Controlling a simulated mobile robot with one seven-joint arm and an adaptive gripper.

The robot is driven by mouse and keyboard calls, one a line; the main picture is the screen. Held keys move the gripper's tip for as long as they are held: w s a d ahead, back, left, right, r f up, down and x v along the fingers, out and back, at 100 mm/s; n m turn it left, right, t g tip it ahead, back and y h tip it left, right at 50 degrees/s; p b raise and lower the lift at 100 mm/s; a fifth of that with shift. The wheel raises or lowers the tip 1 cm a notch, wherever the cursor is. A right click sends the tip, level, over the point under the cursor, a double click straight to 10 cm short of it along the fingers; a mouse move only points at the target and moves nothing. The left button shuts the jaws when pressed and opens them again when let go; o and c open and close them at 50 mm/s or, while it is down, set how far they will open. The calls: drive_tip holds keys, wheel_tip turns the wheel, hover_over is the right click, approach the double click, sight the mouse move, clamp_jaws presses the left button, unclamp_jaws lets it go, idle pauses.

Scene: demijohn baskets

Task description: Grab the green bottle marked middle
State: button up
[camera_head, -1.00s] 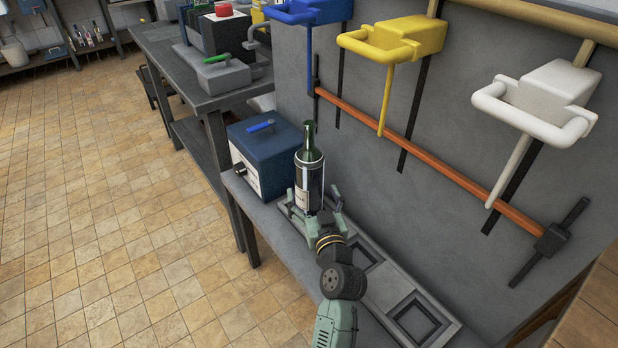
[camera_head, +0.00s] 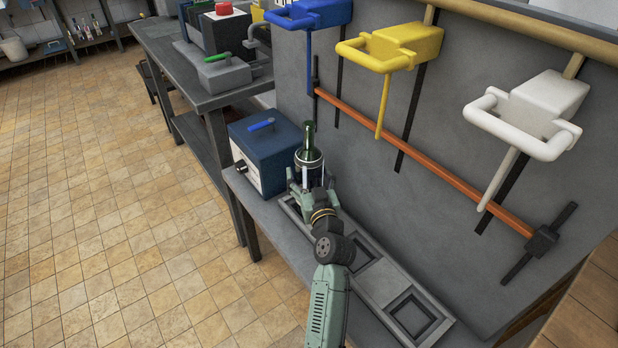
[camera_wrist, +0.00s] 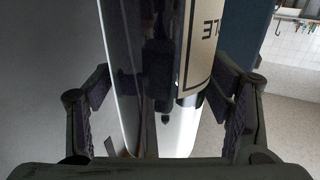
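A green bottle (camera_head: 309,143) with a dark body stands upright at the far end of the grey tray (camera_head: 378,275) in the head view. In the wrist view the bottle (camera_wrist: 150,60) fills the middle, tapering downward. Its cream label (camera_wrist: 203,50) shows only part of a word, apparently "LE" upside down. My gripper (camera_head: 311,180) is at the bottle, with one finger on each side. In the wrist view my gripper (camera_wrist: 165,100) looks open, its fingers spread close beside the bottle. Contact cannot be told. The gripper hides the bottle's lower part in the head view.
A blue box (camera_head: 265,150) with a blue handle stands close to the left of the bottle. The grey wall panel behind carries blue (camera_head: 315,13), yellow (camera_head: 405,45) and white (camera_head: 540,105) handled fixtures and an orange bar (camera_head: 420,160). The tray's nearer square recesses look empty.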

clamp_jaws()
drive_tip(key=shift+r, duration=0.2)
idle(0.7)
